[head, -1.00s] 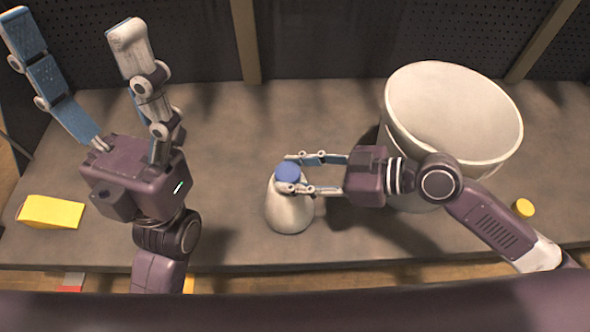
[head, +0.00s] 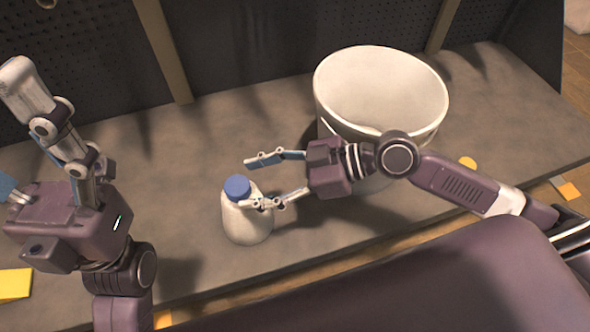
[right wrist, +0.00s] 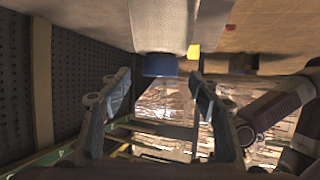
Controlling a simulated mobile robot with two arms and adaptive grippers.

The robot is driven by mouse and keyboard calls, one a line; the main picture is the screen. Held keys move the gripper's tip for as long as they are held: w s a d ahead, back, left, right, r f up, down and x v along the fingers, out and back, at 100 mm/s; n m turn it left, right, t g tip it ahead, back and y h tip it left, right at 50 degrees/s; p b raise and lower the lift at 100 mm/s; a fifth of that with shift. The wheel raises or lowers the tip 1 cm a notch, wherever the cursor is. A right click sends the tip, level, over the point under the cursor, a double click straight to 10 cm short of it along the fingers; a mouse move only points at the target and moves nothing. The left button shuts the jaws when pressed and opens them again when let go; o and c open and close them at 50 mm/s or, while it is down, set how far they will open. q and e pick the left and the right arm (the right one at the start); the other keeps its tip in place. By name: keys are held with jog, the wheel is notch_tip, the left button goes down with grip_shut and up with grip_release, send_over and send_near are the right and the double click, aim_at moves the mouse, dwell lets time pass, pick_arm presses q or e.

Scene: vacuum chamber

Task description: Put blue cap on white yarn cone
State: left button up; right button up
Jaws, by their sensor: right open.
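The white yarn cone (head: 246,226) stands upright on the grey bench. The blue cap (head: 237,188) sits on its top; it also shows in the right wrist view (right wrist: 160,66), below the pale cone (right wrist: 163,25). My right gripper (head: 250,183) is open, its fingers wide apart to the right of the cap. One finger passes behind the cap and the other shows in front of the cone's upper right side; whether it touches is unclear. My left gripper (head: 48,130) is spread open and empty at the left, one finger partly out of frame.
A large white bucket (head: 335,105) stands on the bench (head: 180,240) behind my right gripper. A dark perforated wall (head: 260,40) closes off the back.

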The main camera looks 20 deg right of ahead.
jog(key=v, duration=0.9)
jog(key=shift+d, duration=0.2)
dwell(0.3)
